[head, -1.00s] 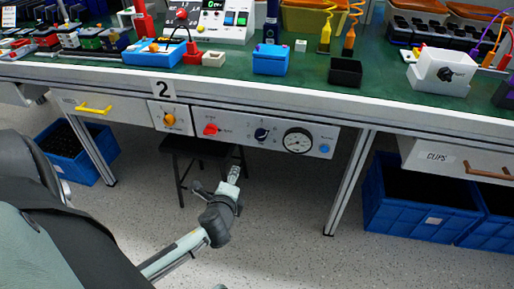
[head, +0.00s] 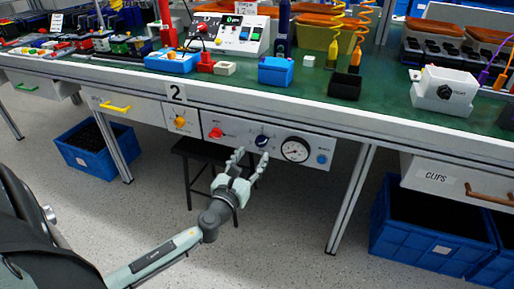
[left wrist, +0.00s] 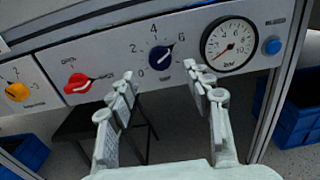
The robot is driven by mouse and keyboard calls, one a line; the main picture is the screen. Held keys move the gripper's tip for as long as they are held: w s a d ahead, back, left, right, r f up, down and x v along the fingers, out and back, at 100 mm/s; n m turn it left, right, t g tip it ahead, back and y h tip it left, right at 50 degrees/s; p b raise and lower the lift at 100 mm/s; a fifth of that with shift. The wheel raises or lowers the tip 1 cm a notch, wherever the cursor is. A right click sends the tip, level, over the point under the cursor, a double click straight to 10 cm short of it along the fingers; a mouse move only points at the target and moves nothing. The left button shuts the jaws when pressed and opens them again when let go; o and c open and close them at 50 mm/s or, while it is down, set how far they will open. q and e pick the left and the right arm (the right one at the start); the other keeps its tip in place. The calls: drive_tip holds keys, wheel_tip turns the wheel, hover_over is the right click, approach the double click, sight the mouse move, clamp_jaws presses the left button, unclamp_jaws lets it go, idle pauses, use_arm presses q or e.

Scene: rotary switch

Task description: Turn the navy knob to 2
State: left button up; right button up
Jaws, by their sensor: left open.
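The navy knob (head: 262,141) is on the light grey panel under the front edge of the workbench. In the left wrist view the knob (left wrist: 160,56) has 0, 2, 4 and 6 printed around it, and its white mark points up and right, toward the 6. My left gripper (head: 251,156) is open in front of the panel, just below the knob. In the left wrist view the open fingertips (left wrist: 159,73) lie to either side of the knob, apart from it, with nothing between them. My right gripper is not in view.
A red knob (left wrist: 76,83) is left of the navy knob, and a round gauge (left wrist: 229,44) and blue button (left wrist: 272,46) are right of it. A yellow knob (head: 180,122) is further left. A dark stool (head: 190,150) stands below the panel. Blue crates flank the space.

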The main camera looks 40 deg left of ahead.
sight(260, 144)
use_arm(q)
drive_tip(key=x, duration=0.4)
drive_tip(key=shift+w+a, duration=0.15)
drive_tip(key=shift+w, duration=0.45)
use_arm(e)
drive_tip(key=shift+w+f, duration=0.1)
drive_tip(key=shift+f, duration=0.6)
use_arm(q)
drive_tip(key=c, duration=1.2)
